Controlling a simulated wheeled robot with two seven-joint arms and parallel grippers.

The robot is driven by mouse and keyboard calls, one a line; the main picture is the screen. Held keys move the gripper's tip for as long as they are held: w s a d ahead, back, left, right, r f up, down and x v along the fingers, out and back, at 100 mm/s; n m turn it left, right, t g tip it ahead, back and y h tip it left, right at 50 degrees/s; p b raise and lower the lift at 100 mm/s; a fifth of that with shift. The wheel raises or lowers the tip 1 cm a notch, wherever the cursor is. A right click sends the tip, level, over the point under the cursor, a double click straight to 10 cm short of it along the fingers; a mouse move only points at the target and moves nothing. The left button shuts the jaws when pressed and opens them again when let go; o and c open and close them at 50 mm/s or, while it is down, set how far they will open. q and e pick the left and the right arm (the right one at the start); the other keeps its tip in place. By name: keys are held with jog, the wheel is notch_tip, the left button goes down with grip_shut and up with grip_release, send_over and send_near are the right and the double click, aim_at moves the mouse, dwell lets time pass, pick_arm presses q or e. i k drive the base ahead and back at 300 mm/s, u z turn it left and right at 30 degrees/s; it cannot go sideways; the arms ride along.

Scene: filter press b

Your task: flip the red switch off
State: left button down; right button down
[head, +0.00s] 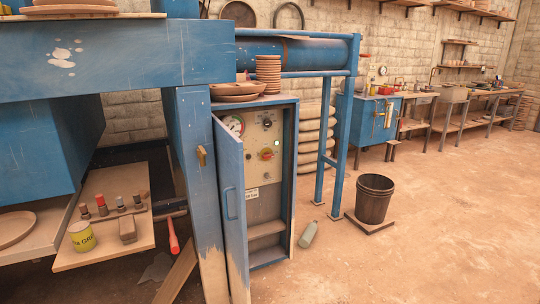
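The red switch (267,154) is a small rotary knob on a yellow plate. It sits on the pale control panel (257,175) inside a blue cabinet (289,190). The knob is too small to tell its position for certain. A black knob (266,124) is above it, and a small greenish lamp (277,143) shows at its upper right. Neither of my grippers is in view.
The blue press frame (195,160) stands left of the cabinet. A wooden board (88,257) with a tin (82,236) and small tools is at lower left. The floor at lower right is clear.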

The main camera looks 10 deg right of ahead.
aim_at(267, 155)
jog(key=z, duration=0.8)
jog(key=i, duration=0.75)
jog(key=z, duration=1.1)
jog(key=i, duration=1.6)
jog(key=u, duration=1.1)
jog(key=i, duration=0.75)
jog(key=u, duration=0.85)
